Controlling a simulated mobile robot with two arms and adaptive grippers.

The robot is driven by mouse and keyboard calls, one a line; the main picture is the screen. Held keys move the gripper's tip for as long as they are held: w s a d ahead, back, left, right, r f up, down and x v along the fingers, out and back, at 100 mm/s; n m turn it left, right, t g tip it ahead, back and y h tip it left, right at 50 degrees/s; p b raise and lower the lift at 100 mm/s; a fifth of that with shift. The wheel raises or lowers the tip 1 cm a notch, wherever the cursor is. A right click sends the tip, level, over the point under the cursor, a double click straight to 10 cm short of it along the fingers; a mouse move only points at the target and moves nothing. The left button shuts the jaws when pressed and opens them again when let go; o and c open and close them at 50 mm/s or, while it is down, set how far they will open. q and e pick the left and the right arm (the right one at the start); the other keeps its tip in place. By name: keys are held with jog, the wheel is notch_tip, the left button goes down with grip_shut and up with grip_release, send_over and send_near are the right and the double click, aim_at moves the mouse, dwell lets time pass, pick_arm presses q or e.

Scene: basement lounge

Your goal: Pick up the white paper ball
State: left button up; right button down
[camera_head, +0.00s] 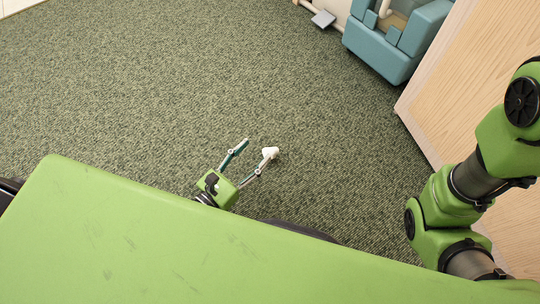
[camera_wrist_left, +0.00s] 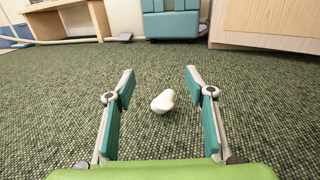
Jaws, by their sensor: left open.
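The white paper ball (camera_head: 270,153) lies on the green carpet in the head view, right by the tip of one finger of my left gripper (camera_head: 253,155). In the left wrist view the paper ball (camera_wrist_left: 163,101) sits on the carpet ahead, between the lines of the two fingers. My left gripper (camera_wrist_left: 159,80) is open there and empty. Whether a finger touches the ball cannot be told. The gripper of my right arm is outside both views.
A teal armchair (camera_head: 385,62) stands at the back right. A light wooden cabinet (camera_head: 450,80) is on the right. A wooden desk (camera_wrist_left: 75,18) shows at the back left in the wrist view. The carpet (camera_head: 180,80) around the ball is clear.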

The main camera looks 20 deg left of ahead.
aim_at(265, 154)
pick_arm(q)
jog(key=f+b, duration=0.1)
jog(key=f, duration=0.1)
jog(key=f+b, duration=0.4)
jog(key=f, duration=0.1)
jog(key=shift+w+d, duration=0.15)
jog(key=shift+w, duration=0.25)
jog(key=b+x, duration=0.3)
jog(key=x, duration=0.3)
jog(key=shift+w+d, duration=0.15)
jog(key=shift+w, duration=0.15)
jog(key=c, duration=0.8)
